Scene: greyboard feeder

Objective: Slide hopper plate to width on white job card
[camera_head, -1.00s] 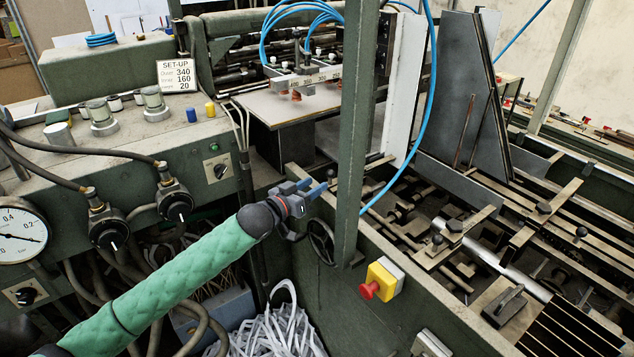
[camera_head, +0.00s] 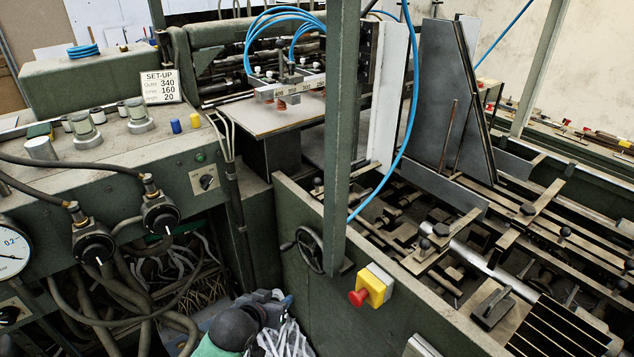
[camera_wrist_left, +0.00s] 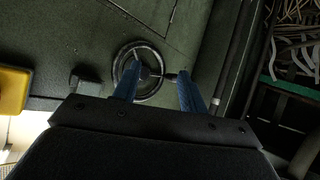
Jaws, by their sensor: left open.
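The white job card (camera_head: 160,86) stands on the green cabinet at upper left and reads SET-UP, with 340, 160 and 20. Two upright plates stand right of the green post: a pale one (camera_head: 392,100) and a tall dark grey one (camera_head: 445,105). I cannot tell which is the hopper plate. My left gripper (camera_head: 280,298) is low, below the handwheel (camera_head: 309,249), partly hidden by its own wrist. In the left wrist view my left gripper (camera_wrist_left: 158,74) is open and empty, with the handwheel (camera_wrist_left: 143,72) beyond its blue fingers. My right gripper is not in view.
A yellow box with a red button (camera_head: 370,287) sits on the machine's front, right of the wheel. The green post (camera_head: 342,140) rises in front of the bed. Hoses and dials (camera_head: 95,243) crowd the left. White paper strips (camera_head: 287,338) lie below my gripper.

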